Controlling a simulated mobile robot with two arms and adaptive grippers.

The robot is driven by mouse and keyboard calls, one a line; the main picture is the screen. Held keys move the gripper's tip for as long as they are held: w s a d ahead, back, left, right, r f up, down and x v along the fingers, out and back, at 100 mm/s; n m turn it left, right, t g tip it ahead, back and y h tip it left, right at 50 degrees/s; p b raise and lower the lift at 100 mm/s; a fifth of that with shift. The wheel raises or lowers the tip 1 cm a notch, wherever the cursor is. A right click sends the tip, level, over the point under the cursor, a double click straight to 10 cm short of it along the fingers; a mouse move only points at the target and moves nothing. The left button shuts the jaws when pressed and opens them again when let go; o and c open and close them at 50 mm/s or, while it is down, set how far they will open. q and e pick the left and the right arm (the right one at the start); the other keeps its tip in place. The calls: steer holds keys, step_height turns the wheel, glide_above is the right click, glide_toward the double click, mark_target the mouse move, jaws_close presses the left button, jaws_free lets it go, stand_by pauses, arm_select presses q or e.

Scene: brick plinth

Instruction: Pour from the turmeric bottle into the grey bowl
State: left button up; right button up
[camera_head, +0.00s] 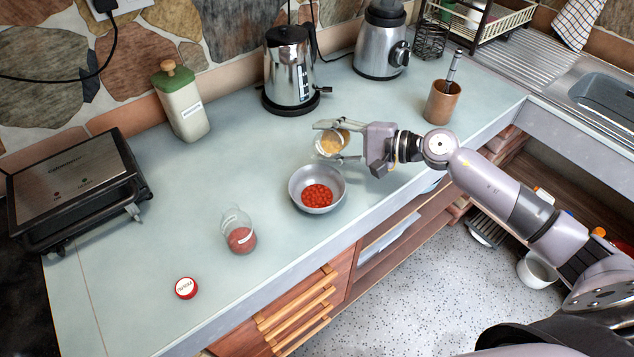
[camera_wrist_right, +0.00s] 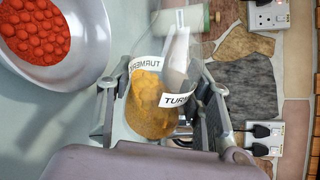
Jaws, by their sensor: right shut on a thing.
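The turmeric bottle (camera_head: 331,145) is clear with orange-yellow powder inside. Its label, reading "TURM...", shows in the right wrist view (camera_wrist_right: 150,98). My right gripper (camera_head: 338,141) is shut on the bottle, its fingers on either side of it, just behind and above the grey bowl. The bottle's exact tilt is hard to tell, and I see no powder falling. The grey bowl (camera_head: 334,199) stands on the counter near its front edge and holds many small red pieces. It also shows at the upper left of the right wrist view (camera_wrist_right: 98,68). My left gripper is not in view.
An open clear bottle (camera_head: 239,233) with red contents stands left of the bowl, and a red-and-white lid (camera_head: 186,288) lies before it. A grill (camera_head: 80,185), green canister (camera_head: 182,105), kettle (camera_head: 289,70), blender (camera_head: 381,45) and wooden utensil cup (camera_head: 441,103) stand around the counter.

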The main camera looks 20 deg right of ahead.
steer(key=shift+r+n+p, duration=0.1)
steer(key=shift+n+p, duration=0.2)
steer(key=shift+p, duration=0.15)
stand_by(1.0)
steer(key=shift+w+d+f+n+t+h+b, duration=0.3)
steer(key=shift+n+b, duration=0.4)
steer(key=shift+b, duration=0.7)
stand_by(1.1)
steer(key=shift+s+a+f+n+t+h+b, duration=0.15)
steer(key=shift+n+t+h+b, duration=0.3)
steer(key=shift+n+b, duration=0.85)
stand_by(2.8)
